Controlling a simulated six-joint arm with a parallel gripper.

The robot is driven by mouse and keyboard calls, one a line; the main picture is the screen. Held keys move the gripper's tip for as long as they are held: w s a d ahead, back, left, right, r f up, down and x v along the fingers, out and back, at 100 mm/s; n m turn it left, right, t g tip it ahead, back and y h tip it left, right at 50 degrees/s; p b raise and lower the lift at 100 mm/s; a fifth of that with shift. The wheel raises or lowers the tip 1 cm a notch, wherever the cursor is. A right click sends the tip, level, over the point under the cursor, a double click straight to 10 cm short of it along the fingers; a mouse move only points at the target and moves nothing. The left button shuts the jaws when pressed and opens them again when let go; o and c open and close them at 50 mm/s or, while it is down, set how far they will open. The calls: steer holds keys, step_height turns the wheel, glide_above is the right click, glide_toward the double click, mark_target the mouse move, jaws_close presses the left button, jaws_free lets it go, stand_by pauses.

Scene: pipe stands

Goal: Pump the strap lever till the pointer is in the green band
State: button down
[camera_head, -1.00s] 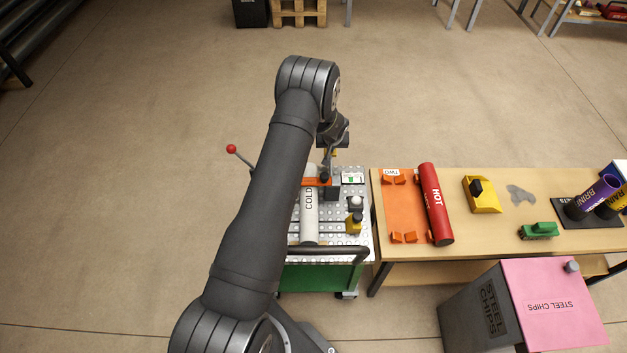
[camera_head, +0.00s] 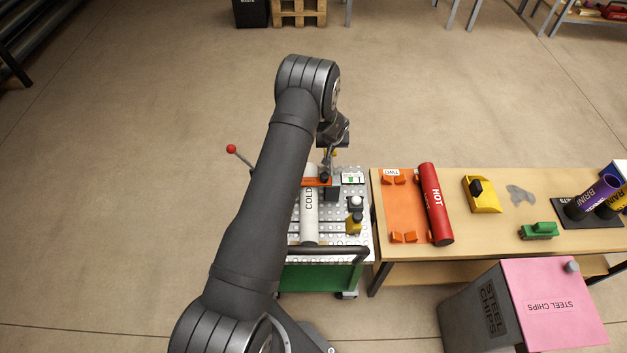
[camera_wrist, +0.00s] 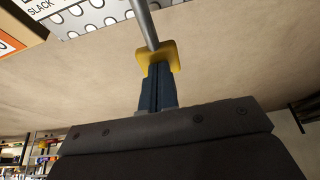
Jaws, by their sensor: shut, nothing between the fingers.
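The strap lever is a grey rod (camera_wrist: 145,22) with a yellow end piece (camera_wrist: 157,55) in the wrist view. My gripper (camera_wrist: 155,72) is shut and empty, its dark fingertips against or just short of the yellow end piece; I cannot tell which. In the head view my gripper (camera_head: 328,150) is at the far side of the cart, partly hidden by my arm. An orange strap (camera_head: 316,183) crosses the white COLD pipe (camera_head: 309,225). A small white gauge (camera_head: 352,178) shows green; its pointer is too small to read.
The cart (camera_head: 330,240) also carries a yellow and black item (camera_head: 354,222). A red-knobbed lever (camera_head: 231,149) sticks out left. The bench on the right holds a red HOT pipe (camera_head: 436,205) on an orange base (camera_head: 403,215).

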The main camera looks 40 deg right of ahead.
steer(key=shift+r, duration=2.5)
